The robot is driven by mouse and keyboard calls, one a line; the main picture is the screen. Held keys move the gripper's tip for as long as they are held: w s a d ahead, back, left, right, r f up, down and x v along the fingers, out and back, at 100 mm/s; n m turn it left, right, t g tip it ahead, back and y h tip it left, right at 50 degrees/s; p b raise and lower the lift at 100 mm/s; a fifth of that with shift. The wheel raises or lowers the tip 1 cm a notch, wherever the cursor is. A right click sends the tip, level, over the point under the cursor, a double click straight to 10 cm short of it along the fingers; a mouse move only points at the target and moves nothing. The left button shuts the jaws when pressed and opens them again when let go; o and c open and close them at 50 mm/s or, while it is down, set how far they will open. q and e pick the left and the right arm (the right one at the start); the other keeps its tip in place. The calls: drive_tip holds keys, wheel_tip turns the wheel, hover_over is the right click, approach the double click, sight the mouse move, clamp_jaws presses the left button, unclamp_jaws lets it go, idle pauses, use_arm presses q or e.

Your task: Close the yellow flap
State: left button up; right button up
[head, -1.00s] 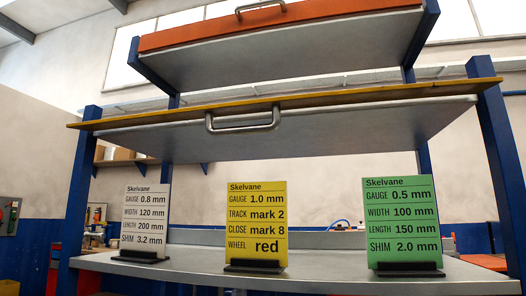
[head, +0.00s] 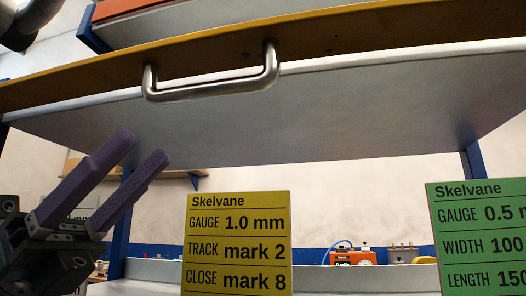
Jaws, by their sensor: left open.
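The yellow flap (head: 380,28) is raised and spans the top of the head view, with its grey underside facing down and toward me. A silver bar handle (head: 212,91) hangs at its front edge, left of centre. My left gripper (head: 138,152) is at the lower left with its two purple fingers apart and pointing up and right. It is empty and appears lower than the handle and to its left, with a visible gap between them. My right gripper is out of view.
A yellow card (head: 238,235) stands below the flap, and a green card (head: 485,235) is at the right. A pale card is mostly hidden behind my left gripper. An orange panel (head: 125,8) is above the flap. A blue post (head: 120,225) stands behind my gripper.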

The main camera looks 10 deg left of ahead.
sight(187, 99)
use_arm(q)
drive_tip(key=p+x, duration=0.6)
drive_tip(key=x, duration=0.2)
drive_tip(key=shift+s+d+r, duration=0.1)
drive_tip(key=shift+s+r, duration=0.05)
drive_tip(key=shift+r, duration=0.25)
drive_tip(key=shift+d+r+p, duration=0.2)
drive_tip(key=shift+d+p, duration=0.15)
drive_tip(key=shift+d, duration=0.15)
clamp_jaws()
